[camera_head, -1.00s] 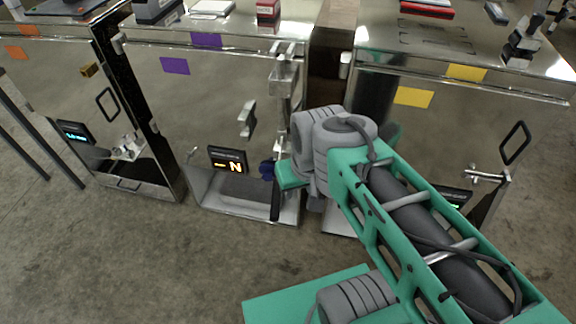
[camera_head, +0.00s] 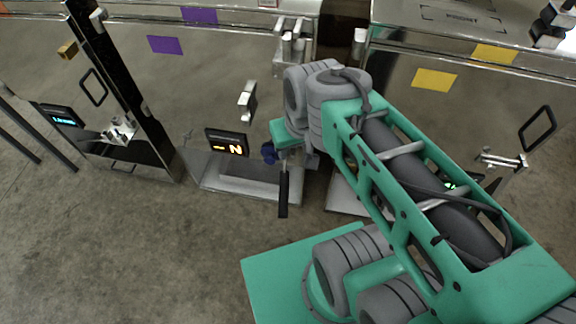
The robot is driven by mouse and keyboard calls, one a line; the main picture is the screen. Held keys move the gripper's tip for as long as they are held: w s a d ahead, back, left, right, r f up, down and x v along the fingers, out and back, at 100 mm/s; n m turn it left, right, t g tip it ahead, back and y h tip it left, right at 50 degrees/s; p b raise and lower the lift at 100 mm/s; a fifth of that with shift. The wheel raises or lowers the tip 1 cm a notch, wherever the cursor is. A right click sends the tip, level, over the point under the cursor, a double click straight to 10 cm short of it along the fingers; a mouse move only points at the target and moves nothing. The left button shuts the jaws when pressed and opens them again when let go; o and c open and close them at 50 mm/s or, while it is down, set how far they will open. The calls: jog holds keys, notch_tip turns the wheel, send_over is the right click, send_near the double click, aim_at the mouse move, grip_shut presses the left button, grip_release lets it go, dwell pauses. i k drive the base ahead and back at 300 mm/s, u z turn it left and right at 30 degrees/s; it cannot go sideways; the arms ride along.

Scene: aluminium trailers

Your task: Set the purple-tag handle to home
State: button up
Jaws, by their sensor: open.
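The purple tag (camera_head: 165,45) is on the front of the middle trailer, with a second purple tag on its top edge. Below it, a display (camera_head: 227,143) shows a dash and N in orange. A dark upright bar (camera_head: 283,193) on a thin metal rod hangs at the panel's right, below a small blue part (camera_head: 268,153). I cannot tell whether this bar is the handle or part of my gripper. My gripper (camera_head: 283,152) is at this right side, open, mostly hidden by my green and grey wrist. Contact cannot be seen.
A grey latch-like bracket (camera_head: 247,101) sticks out above the display. The yellow-tag trailer (camera_head: 434,78) stands to the right, with a metal lever (camera_head: 502,160). The left trailer has a blue-lit display (camera_head: 62,116). Concrete floor (camera_head: 120,240) lies clear in front.

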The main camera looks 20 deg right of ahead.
aim_at(283, 203)
jog(key=k, duration=0.5)
jog(key=z, duration=1.85)
jog(key=k, duration=1.4)
jog(key=u, duration=2)
jog(key=i, duration=0.5)
